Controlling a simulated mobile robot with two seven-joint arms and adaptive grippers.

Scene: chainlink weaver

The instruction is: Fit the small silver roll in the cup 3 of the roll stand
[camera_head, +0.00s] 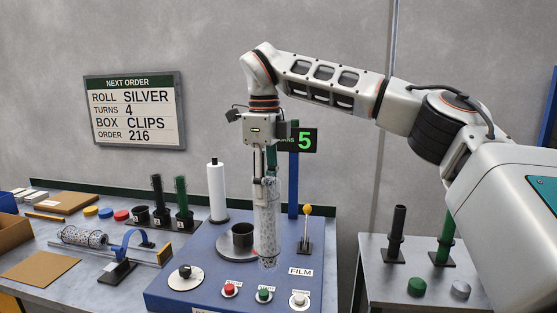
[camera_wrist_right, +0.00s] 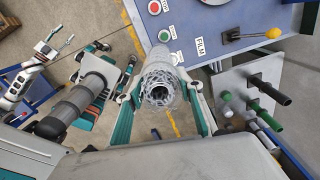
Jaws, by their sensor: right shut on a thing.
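My right gripper (camera_head: 265,182) points down and is shut on a silver mesh roll (camera_head: 268,222). The roll hangs upright over the blue machine top, just right of a dark round cup on a grey disc. In the right wrist view the roll (camera_wrist_right: 160,88) is seen end-on between the teal fingers. The roll stand is a row of black cups (camera_head: 161,217) at the left; two hold tall dark and green rolls, and the nearest left cup (camera_head: 141,214) looks empty. Their numbers are too small to read surely. My left gripper (camera_wrist_right: 50,47) shows only small in the wrist view.
A white film roll (camera_head: 217,190) stands on the blue machine (camera_head: 185,297). A yellow-knobbed lever (camera_head: 306,225) and buttons are at its right and front. Another mesh roll (camera_head: 82,236) lies on the left table near a blue arched tool (camera_head: 124,243). A side table (camera_head: 385,285) holds dark and green posts.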

